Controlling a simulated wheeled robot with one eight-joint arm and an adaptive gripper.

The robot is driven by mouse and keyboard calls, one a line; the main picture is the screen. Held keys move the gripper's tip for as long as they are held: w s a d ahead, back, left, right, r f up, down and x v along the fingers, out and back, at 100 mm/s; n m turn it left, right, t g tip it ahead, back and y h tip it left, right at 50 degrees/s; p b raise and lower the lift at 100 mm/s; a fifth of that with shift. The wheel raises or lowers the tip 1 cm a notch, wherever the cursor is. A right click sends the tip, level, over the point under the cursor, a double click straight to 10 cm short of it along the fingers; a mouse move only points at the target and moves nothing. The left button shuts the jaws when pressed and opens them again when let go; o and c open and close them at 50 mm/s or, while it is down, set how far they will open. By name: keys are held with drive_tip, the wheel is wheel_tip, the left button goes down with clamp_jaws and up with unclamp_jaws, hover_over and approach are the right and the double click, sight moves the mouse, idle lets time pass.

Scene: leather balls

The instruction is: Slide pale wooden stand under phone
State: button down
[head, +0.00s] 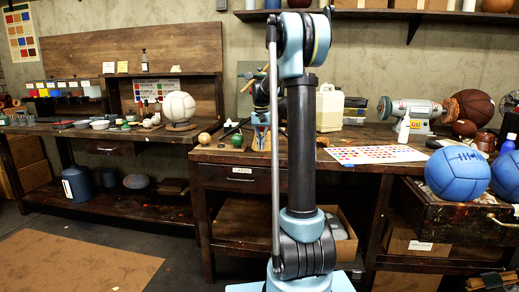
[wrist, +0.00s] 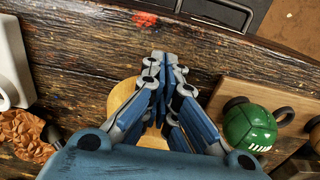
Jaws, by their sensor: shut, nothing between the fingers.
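In the wrist view my gripper (wrist: 166,62) points down over the dark worn wooden bench, its fingers together and empty. A pale, round-edged wooden piece (wrist: 122,94), which looks like the stand, lies below and behind the fingers; they hide much of it. I cannot tell whether the fingers touch it. In the head view my gripper (head: 261,117) is small and partly behind my arm, low over the bench. I cannot make out a phone in either view.
A white object (wrist: 12,62) and a brown crumbly lump (wrist: 24,134) are at the left. In the head view a cream jug (head: 330,107) and a colour-dotted sheet (head: 375,154) are on the bench.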

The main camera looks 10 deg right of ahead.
drive_tip(key=shift+w+d, duration=0.2)
drive_tip(key=shift+w, duration=0.4)
drive_tip(key=shift+w+d, duration=0.2)
drive_tip(key=shift+w, duration=0.4)
drive_tip(key=s+a, duration=0.4)
drive_tip(key=s, duration=0.8)
wheel_tip(320, 180, up, 10)
drive_tip(key=s+d+f+n+t, duration=0.1)
drive_tip(key=s+d+f+n, duration=0.1)
drive_tip(key=s+f, duration=1)
drive_tip(key=s+d+f+n+t, duration=0.1)
drive_tip(key=s+d+f, duration=0.1)
drive_tip(key=s+f, duration=1)
drive_tip(key=s, duration=0.9)
drive_tip(key=shift+s+f+n, duration=0.15)
drive_tip(key=shift+f+n, duration=0.25)
